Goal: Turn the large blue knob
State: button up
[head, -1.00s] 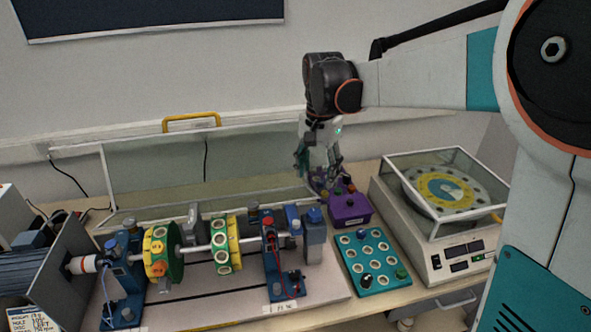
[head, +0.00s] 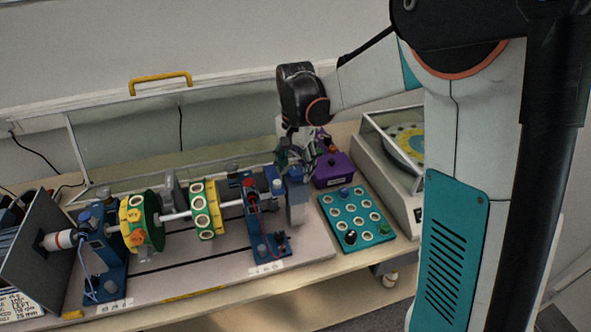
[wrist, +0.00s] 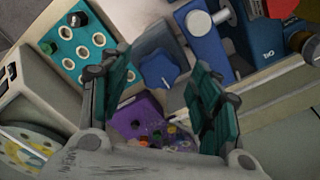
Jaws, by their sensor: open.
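The large blue knob (wrist: 160,71) is a lobed, star-shaped knob on top of a grey block (head: 297,207). In the wrist view it shows between my two green-padded fingers. In the head view the knob (head: 295,174) is just below my gripper (head: 297,158), which partly overlaps it. My gripper is open and holds nothing. I cannot tell whether a finger touches the knob.
The shaft rig with a green-yellow disc (head: 142,222) lies to the left. A purple box (head: 333,170) stands close behind on the right. A teal hole tray (head: 352,213) with knobs is to the right, and a covered turntable (head: 393,165) is beyond it.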

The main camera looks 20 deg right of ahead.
jog(key=shift+f, duration=0.35)
jog(key=c, duration=1)
jog(key=shift+c, duration=0.2)
jog(key=shift+n, duration=0.3)
jog(key=n, duration=0.5)
jog(key=shift+r+p, duration=0.1)
jog(key=shift+p, duration=0.25)
jog(key=n, duration=0.6)
